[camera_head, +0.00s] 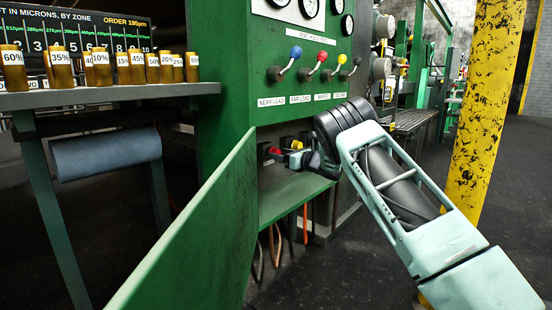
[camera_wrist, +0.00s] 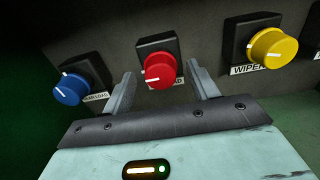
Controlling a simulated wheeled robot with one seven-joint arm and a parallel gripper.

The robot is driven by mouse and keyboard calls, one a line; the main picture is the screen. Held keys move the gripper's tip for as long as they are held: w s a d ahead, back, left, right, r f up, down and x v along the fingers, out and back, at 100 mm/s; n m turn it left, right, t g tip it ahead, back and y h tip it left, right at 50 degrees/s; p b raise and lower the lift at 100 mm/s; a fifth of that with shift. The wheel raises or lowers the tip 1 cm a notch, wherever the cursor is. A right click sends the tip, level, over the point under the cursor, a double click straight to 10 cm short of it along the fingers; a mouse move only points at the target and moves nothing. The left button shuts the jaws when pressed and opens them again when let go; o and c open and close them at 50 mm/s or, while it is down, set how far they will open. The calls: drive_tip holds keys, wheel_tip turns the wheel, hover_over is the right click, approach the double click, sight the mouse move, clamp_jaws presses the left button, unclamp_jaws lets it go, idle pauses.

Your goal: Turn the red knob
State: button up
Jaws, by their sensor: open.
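The red knob (camera_wrist: 159,70) sits on a black square base on the panel, with a white pointer line on its face. In the wrist view my gripper (camera_wrist: 163,85) is open, its two fingers apart on either side of the red knob's lower part. I cannot tell whether either finger touches it. In the head view the red knob (camera_head: 275,150) shows small at my gripper (camera_head: 285,156), in a recess below the lever panel. Its label is partly hidden by my gripper.
The open green door (camera_head: 195,235) stands left of my arm. A yellow post (camera_head: 485,100) stands at right.

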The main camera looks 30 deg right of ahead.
drive_tip(key=shift+x, duration=1.45)
drive_tip(key=c, duration=1)
drive_tip(key=shift+m, duration=0.3)
